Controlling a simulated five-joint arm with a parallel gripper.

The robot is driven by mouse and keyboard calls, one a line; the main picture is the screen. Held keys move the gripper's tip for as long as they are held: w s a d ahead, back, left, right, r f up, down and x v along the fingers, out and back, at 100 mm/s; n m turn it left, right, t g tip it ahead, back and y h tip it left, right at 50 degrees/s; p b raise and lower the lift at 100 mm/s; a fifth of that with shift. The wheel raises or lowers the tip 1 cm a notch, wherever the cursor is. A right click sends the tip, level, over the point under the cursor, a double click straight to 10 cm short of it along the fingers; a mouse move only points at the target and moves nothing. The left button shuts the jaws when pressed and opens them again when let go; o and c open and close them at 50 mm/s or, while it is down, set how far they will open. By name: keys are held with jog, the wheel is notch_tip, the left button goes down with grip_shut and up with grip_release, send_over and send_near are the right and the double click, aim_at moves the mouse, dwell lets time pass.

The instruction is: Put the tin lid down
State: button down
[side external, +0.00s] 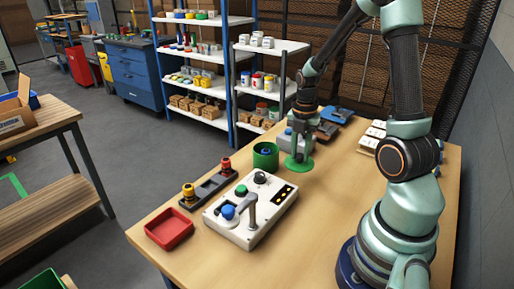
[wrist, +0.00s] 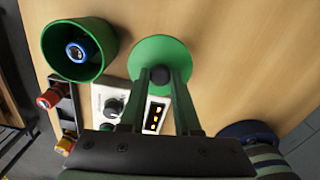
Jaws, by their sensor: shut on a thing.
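The tin lid is a green disc with a dark knob; it shows in the side view (side external: 299,164) and in the wrist view (wrist: 158,50). My gripper (side external: 299,152) points down over it, its fingers (wrist: 160,77) shut on the knob. The lid is level and low over the table, to the right of the tin; I cannot tell whether it touches the wood. The green tin (side external: 265,155) stands upright and uncovered on the table. A blue piece (wrist: 78,52) shows inside it in the wrist view.
A white control box (side external: 250,212) with a lever and knobs lies in front of the tin. A dark rail (side external: 208,188) with red and yellow knobs and a red tray (side external: 169,229) are to the left. Grey and blue items and white blocks (side external: 373,138) stand behind. Bare wood (side external: 330,200) lies right of the box.

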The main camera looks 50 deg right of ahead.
aim_at(299, 162)
jog(key=shift+f, duration=3)
jog(key=c, duration=0.6)
grip_release()
jog(key=shift+f, duration=0.15)
